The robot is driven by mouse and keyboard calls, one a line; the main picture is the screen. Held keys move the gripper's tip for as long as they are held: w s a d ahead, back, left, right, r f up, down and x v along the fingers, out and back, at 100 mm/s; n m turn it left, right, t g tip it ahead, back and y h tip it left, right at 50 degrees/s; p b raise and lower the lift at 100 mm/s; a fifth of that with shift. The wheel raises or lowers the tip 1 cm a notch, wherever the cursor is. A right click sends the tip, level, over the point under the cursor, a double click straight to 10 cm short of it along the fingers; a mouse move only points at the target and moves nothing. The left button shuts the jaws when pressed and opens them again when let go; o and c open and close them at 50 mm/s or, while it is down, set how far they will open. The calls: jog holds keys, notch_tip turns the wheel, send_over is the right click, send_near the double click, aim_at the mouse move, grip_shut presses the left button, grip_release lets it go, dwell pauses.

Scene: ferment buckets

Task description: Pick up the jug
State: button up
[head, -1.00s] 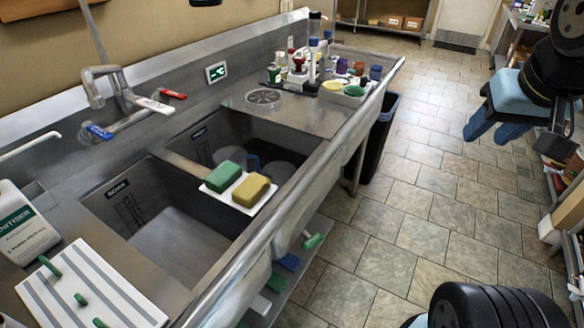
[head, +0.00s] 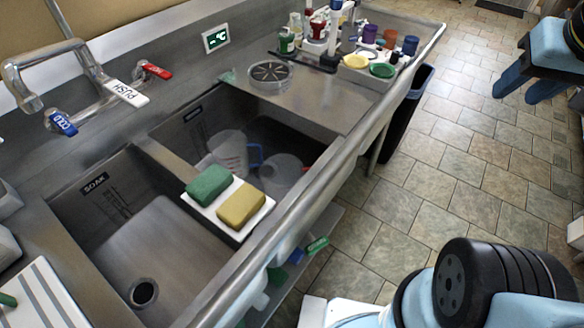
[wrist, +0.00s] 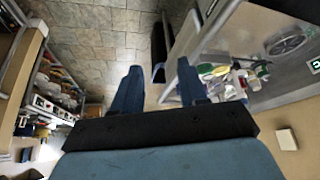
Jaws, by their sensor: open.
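A clear jug (head: 230,152) with a blue handle stands in the far sink basin, partly hidden by the sponge tray in front. A second clear vessel (head: 285,174) is beside it to the right, partly hidden by the sink's front rim. My gripper (head: 512,97) is high at the right of the head view, over the floor and well away from the sink. Its two blue fingers are apart and empty. In the wrist view my gripper (wrist: 159,66) is open, with floor and the end of the counter beyond; the jug does not show there.
A small tray (head: 255,216) with a green sponge (head: 208,185) and a yellow sponge (head: 241,203) rests across the basin divider. A faucet (head: 75,80) stands behind the near basin. Bottles and cups crowd the counter's far end. A dark bin (head: 407,110) stands beside the counter.

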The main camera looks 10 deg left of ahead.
jog(key=shift+o, duration=0.4)
jog(key=w+a+f+n+g+h, duration=0.1)
jog(key=w+a+f+n+g, duration=0.1)
jog(key=w+a+f+n, duration=0.5)
jog(key=w+a+f+n+g+h, duration=0.1)
jog(key=w+a+f+n+h, duration=0.15)
jog(key=w+a+n, duration=0.4)
jog(key=s+a+f+n, duration=0.3)
jog(key=a+f+n, duration=0.3)
jog(key=a+f, duration=0.4)
jog(key=s+a+f+n, duration=0.3)
jog(key=a+f+n, duration=0.3)
jog(key=a, duration=0.5)
jog(key=shift+m, duration=0.45)
jog(key=x, duration=1.4)
jog(key=shift+a+f, duration=0.15)
jog(key=shift+f, duration=0.2)
grip_shut()
